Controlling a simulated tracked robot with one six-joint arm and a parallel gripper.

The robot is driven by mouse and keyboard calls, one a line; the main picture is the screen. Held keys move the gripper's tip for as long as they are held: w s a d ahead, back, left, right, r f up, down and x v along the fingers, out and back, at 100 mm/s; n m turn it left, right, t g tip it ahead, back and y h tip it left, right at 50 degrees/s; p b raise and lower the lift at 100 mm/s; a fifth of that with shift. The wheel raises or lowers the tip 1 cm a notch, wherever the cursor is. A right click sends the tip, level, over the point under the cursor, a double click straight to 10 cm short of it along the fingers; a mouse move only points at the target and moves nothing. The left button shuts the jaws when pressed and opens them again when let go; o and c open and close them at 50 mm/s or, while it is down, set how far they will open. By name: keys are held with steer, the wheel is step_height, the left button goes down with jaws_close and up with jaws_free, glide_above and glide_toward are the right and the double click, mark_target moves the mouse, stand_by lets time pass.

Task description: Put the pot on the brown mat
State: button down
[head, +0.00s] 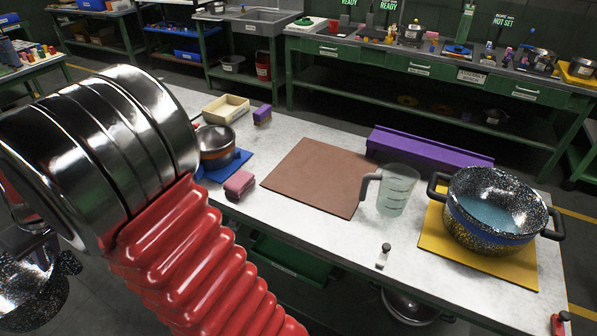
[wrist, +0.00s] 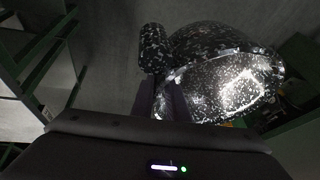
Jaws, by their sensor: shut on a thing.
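A black pot with white speckles (wrist: 222,75) fills the upper middle and right of the wrist view. My gripper (wrist: 162,98) is shut on a part of this pot; the exact grip is dark and hard to make out. The pot also shows at the lower left edge of the head view (head: 32,290), beside the table and partly cut off. My gripper is not clear there. The brown mat (head: 320,175) lies flat and bare in the middle of the table, well to the right of the held pot.
On the white table (head: 300,222), a speckled pot (head: 490,240) stands on a yellow mat (head: 432,240), with a clear measuring jug (head: 397,190) beside the brown mat. A purple bar (head: 430,148) lies behind. A steel pot (head: 215,145), pink sponge (head: 239,184) and tray (head: 226,108) are left.

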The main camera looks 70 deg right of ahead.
steer(key=shift+r, duration=0.1)
steer(key=s+d+m+g+h, duration=0.15)
steer(key=s+d+m, duration=0.35)
steer(key=d, duration=0.8)
steer(key=s+d+f+m+h, duration=0.1)
steer(key=s+d+m+h, duration=0.3)
steer(key=d, duration=0.8)
steer(key=s+d+m+h, duration=0.1)
steer(key=s+d+m, duration=0.45)
steer(key=d, duration=0.75)
steer(key=s+d+m+g, duration=0.2)
steer(key=s+d+m, duration=0.3)
steer(key=s, duration=0.6)
steer(key=s+d+r+m+g, duration=0.1)
steer(key=s+d+m+g, duration=0.1)
steer(key=s+d+m, duration=0.4)
steer(key=s+d+m+g+y, duration=0.1)
steer(key=s+d+m, duration=0.4)
steer(key=s+d, duration=0.7)
steer(key=s+g, duration=0.1)
steer(key=s, duration=0.2)
steer(key=shift+s+r, duration=0.2)
steer(key=shift+s, duration=0.15)
steer(key=shift+f+m, duration=0.1)
steer(key=shift+m, duration=0.15)
step_height(320, 180, down, 6)
